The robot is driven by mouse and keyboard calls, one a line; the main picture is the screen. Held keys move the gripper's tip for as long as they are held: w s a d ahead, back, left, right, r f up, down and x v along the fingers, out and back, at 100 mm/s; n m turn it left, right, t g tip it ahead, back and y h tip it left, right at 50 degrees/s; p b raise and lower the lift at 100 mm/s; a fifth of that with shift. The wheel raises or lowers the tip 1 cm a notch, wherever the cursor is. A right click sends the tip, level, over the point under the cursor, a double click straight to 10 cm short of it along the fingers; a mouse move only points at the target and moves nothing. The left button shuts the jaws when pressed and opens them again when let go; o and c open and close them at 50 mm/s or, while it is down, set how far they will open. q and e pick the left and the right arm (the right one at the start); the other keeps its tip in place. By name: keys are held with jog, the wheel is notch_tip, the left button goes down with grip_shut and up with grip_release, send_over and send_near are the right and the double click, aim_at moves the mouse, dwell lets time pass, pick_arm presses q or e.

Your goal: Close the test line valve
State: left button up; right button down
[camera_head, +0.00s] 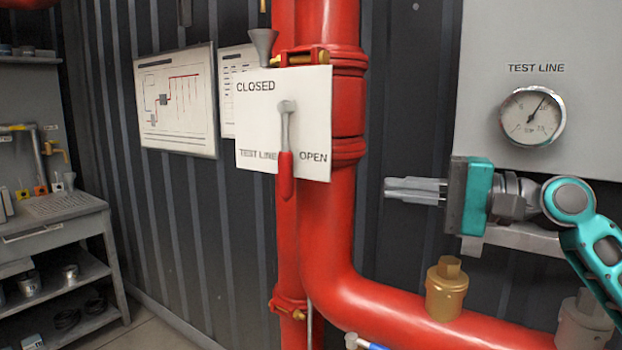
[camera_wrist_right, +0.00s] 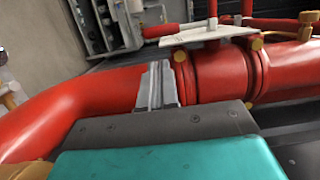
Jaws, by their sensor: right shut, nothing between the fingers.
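The test line valve's lever (camera_head: 286,150) has a grey pivot end at the top and a red handle hanging straight down. It sits in front of a white plate (camera_head: 310,95) marked CLOSED at upper left, TEST LINE at lower left and OPEN at lower right. The red handle hangs beside the word OPEN. My right gripper (camera_head: 388,190) is shut and empty, to the right of the lever and the thick red pipe, pointing left. In the right wrist view its fingers (camera_wrist_right: 157,85) show against the red pipe, apart from the lever. My left gripper is not in view.
A thick red pipe (camera_head: 345,230) runs down behind the plate and bends right. A brass fitting (camera_head: 446,290) stands on its lower run, below my right gripper. A pressure gauge (camera_head: 532,117) is on the grey panel. A shelf unit (camera_head: 55,230) stands at left.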

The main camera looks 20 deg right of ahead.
jog(key=p, duration=0.3)
send_near(285, 153)
jog(key=w+a+f, duration=0.3)
jog(key=w+f, duration=0.1)
jog(key=shift+w+a, duration=0.2)
jog(key=shift+a, duration=0.35)
